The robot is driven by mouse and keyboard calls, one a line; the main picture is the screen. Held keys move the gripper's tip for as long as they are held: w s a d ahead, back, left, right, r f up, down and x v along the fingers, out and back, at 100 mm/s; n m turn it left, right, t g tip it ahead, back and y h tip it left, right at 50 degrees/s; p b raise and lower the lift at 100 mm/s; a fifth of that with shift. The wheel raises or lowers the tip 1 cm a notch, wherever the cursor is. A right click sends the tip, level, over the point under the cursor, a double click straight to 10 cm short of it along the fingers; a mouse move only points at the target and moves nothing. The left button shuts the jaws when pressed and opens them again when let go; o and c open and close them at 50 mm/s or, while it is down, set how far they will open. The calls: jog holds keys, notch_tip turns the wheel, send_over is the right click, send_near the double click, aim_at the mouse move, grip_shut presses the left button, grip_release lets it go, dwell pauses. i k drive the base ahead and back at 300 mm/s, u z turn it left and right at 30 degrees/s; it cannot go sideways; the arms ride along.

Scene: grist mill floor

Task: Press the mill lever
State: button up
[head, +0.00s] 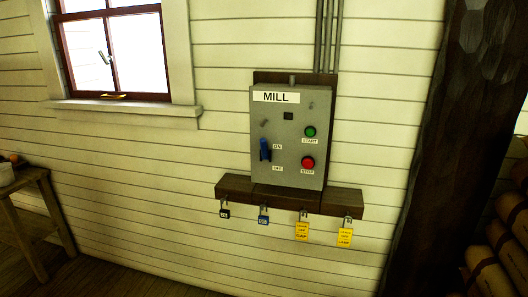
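The mill lever (265,149) is a blue handle on the left side of a grey control box (290,172) fixed to the wall. The box carries a "MILL" label at its top. The lever stands roughly upright, beside the upper "ON" label (277,147), with an "OFF" label (277,168) below it. A green button (310,132) marked START and a red button (308,162) marked STOP are on the box's right side. My gripper is not in this view.
A wooden ledge (232,189) under the box holds several hanging padlocks, two with yellow tags. A dark post (438,130) stands to the right, with stacked sacks (487,272) beyond it. A small table (32,177) is at far left, below a window (115,50).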

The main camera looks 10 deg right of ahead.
aim_at(263, 141)
jog(key=k, duration=1.3)
jog(key=u, duration=0.05)
jog(key=i, duration=0.7)
jog(key=u, duration=0.75)
jog(key=i, duration=0.9)
jog(key=u, duration=0.45)
